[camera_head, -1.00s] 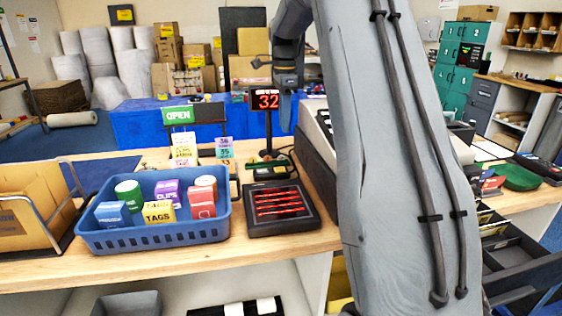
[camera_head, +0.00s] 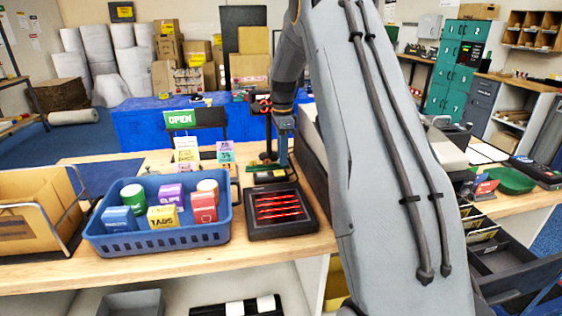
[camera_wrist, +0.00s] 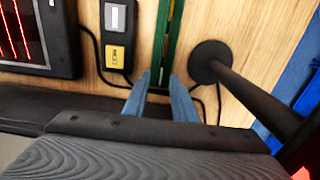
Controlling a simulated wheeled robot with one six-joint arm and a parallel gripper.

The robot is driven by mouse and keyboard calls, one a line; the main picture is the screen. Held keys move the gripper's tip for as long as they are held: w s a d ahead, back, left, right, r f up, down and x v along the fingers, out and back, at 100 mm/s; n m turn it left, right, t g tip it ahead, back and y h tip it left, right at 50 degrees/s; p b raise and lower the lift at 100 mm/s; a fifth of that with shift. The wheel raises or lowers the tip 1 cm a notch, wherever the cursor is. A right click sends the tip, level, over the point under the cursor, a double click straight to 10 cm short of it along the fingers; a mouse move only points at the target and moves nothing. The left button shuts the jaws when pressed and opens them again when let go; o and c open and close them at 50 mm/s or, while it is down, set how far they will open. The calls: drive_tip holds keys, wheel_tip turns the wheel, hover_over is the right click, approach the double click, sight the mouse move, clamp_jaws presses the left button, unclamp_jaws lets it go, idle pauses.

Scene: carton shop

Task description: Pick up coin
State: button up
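I cannot make out a coin in either view. My gripper (camera_head: 283,158) points down over the wooden counter, behind the black tray with red strips, in the head view. In the wrist view its two blue fingers (camera_wrist: 160,80) are apart, with no object visibly held between them. A green strip (camera_wrist: 170,35) lies on the counter just beyond the fingertips, in line with the gap. I cannot tell whether the fingers touch the counter.
The black tray (camera_head: 283,225) stands near the counter's front edge, right of a blue basket (camera_head: 160,238) of small goods. A dark pole on a round base (camera_wrist: 210,60) is close on the right.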

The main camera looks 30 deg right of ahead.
clamp_jaws()
idle(0.3)
wheel_tip(320, 180, up, 18)
drive_tip(key=b, duration=0.3)
drive_tip(key=shift+b, duration=0.35)
idle(0.6)
